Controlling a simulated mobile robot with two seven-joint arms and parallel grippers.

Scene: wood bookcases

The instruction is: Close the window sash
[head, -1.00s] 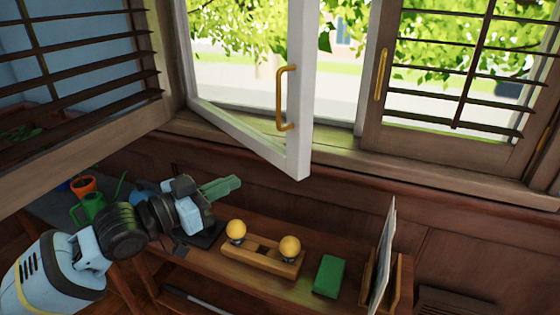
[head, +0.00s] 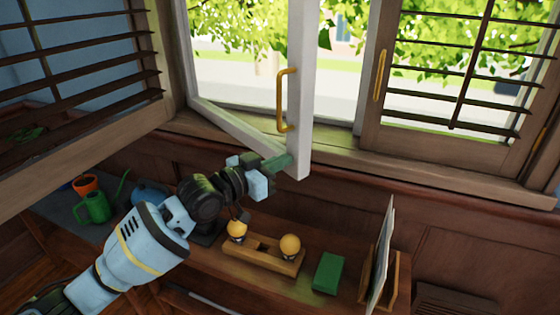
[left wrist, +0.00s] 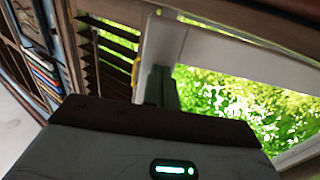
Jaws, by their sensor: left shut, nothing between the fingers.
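The white window sash (head: 302,90) stands swung open into the room, hinged on its left side. A brass handle (head: 282,100) is on its free right stile. My left gripper (head: 282,162) is shut and empty, with its green fingertips at the lower corner of the sash. I cannot tell whether they touch it. In the left wrist view, the shut fingers (left wrist: 160,88) appear in front of the white sash frame (left wrist: 165,40). My right gripper is not in view.
A wooden shelf below the window holds a wooden stand with two yellow knobs (head: 262,255), a green block (head: 328,272) and upright papers (head: 382,260). A green watering can (head: 94,207) and orange pot (head: 86,184) stand left. Slatted shutters (head: 460,80) flank the window.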

